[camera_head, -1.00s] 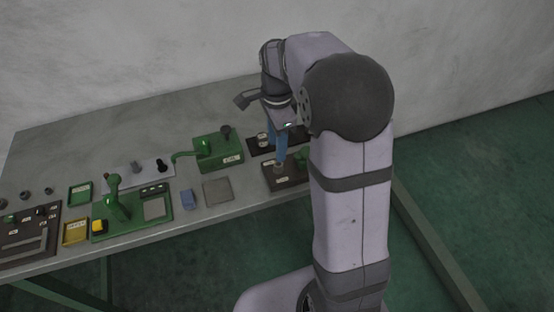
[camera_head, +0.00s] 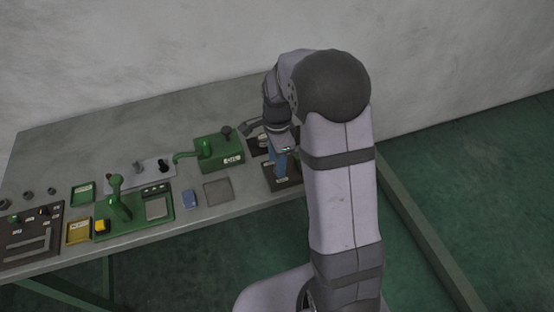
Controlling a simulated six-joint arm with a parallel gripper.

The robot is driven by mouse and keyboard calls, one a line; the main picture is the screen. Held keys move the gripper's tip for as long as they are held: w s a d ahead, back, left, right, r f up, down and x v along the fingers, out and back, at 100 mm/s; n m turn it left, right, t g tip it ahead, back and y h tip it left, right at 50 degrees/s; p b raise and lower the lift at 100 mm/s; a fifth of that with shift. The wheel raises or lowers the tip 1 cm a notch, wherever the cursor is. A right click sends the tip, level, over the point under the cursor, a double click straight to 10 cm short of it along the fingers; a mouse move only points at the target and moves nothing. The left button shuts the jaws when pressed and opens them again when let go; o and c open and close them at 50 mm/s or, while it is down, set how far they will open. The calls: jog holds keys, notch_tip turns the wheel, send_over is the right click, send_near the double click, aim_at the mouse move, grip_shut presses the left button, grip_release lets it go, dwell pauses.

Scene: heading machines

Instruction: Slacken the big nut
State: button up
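My gripper (camera_head: 279,175), with blue fingers, points down over a dark plate (camera_head: 270,187) at the right end of the table. The fingertips are low over the plate, where a fitting stood visible earlier. The fingers now cover that spot, so I cannot tell whether they touch or hold anything. I cannot tell whether the fingers are open or shut. A second dark plate (camera_head: 254,150) with a round light piece lies behind, partly hidden by my arm. Which piece is the big nut is too small to tell.
A green box with a spout (camera_head: 218,153) stands left of my gripper. A green press-like fixture (camera_head: 119,200), trays and small nut-like pieces (camera_head: 28,194) are further left. The table's back is clear.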

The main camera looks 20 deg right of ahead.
jog(key=shift+c, duration=0.6)
grip_shut()
jog(key=shift+n, duration=0.3)
jog(key=n+p, duration=0.1)
jog(key=n, duration=0.3)
jog(key=shift+s, duration=0.1)
jog(key=n+p, duration=0.1)
jog(key=n, duration=0.8)
jog(key=n+p, duration=0.1)
jog(key=n, duration=0.3)
jog(key=shift+s+d, duration=0.1)
jog(key=shift+d, duration=0.1)
jog(key=n, duration=0.6)
jog(key=shift+d+p, duration=0.1)
jog(key=shift+p, duration=0.25)
jog(key=shift+n, duration=0.3)
